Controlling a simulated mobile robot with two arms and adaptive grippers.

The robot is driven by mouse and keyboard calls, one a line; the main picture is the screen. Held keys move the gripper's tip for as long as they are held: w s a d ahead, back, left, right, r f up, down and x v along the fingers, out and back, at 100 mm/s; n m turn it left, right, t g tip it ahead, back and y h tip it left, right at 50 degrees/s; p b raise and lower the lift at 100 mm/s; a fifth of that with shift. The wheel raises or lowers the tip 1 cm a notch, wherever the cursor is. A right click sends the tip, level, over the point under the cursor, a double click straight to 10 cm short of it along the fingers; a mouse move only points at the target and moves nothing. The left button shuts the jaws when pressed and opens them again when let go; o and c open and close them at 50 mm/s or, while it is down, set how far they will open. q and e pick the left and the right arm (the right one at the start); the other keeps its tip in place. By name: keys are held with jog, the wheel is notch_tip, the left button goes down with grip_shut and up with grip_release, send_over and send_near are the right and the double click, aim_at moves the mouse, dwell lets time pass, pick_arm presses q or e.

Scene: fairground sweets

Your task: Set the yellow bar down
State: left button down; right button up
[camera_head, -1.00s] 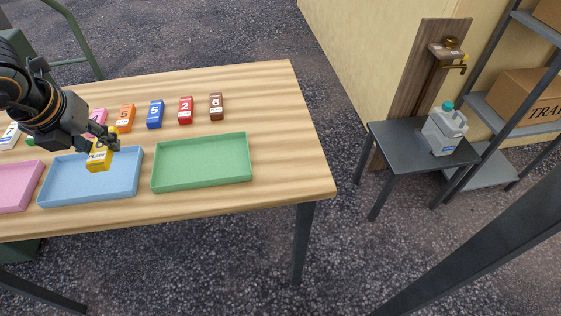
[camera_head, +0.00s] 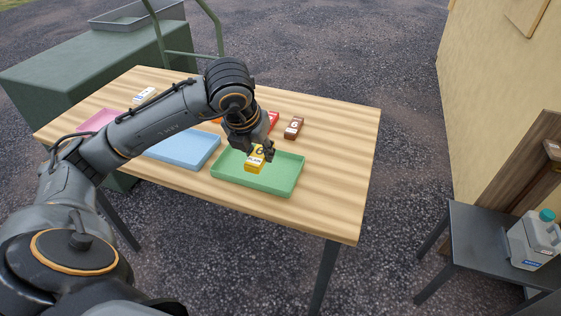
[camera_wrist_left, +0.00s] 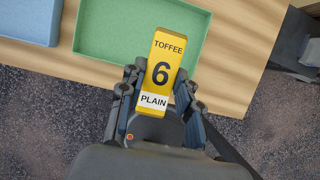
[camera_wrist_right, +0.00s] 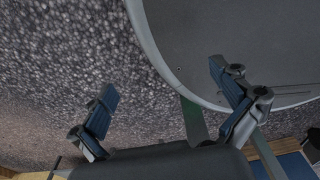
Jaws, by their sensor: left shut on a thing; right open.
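The yellow bar (camera_head: 255,160) is held by my left gripper (camera_head: 264,152) over the green tray (camera_head: 292,186) in the head view. In the left wrist view the bar (camera_wrist_left: 165,65) reads "TOFFEE 6 PLAIN" and sits between the two fingers (camera_wrist_left: 155,95), which are shut on it. The green tray (camera_wrist_left: 105,35) lies behind the bar there; I cannot tell whether the bar touches its floor. My right gripper (camera_wrist_right: 165,105) is open and empty in the right wrist view, with grey ground behind it.
A blue tray (camera_head: 190,152) and a pink tray (camera_head: 97,120) lie to the left on the wooden table (camera_head: 340,150). The table's right end is clear. A jug (camera_head: 533,240) stands on a side table.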

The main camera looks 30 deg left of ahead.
pick_arm(q)
jog(key=b, duration=0.3)
send_over(281, 173)
jog(key=s, duration=0.2)
jog(key=f, duration=0.6)
jog(key=shift+w, duration=0.25)
jog(key=f, duration=0.1)
jog(key=f+b, duration=0.1)
jog(key=f, duration=0.1)
jog(key=shift+w+d+f, duration=0.1)
jog(key=shift+w+f, duration=0.15)
jog(key=shift+f, duration=0.15)
jog(key=shift+r, duration=0.1)
pick_arm(e)
jog(key=f, duration=0.1)
jog(key=d+f, duration=0.1)
jog(key=f, duration=0.2)
jog(key=shift+d, duration=0.25)
jog(key=shift+f, duration=0.1)
pick_arm(q)
jog(key=shift+f+b, duration=0.2)
jog(key=shift+b, duration=0.2)
jog(key=c, duration=0.9)
grip_release()
jog(key=shift+c, duration=0.2)
pick_arm(e)
jog(key=shift+a, duration=0.2)
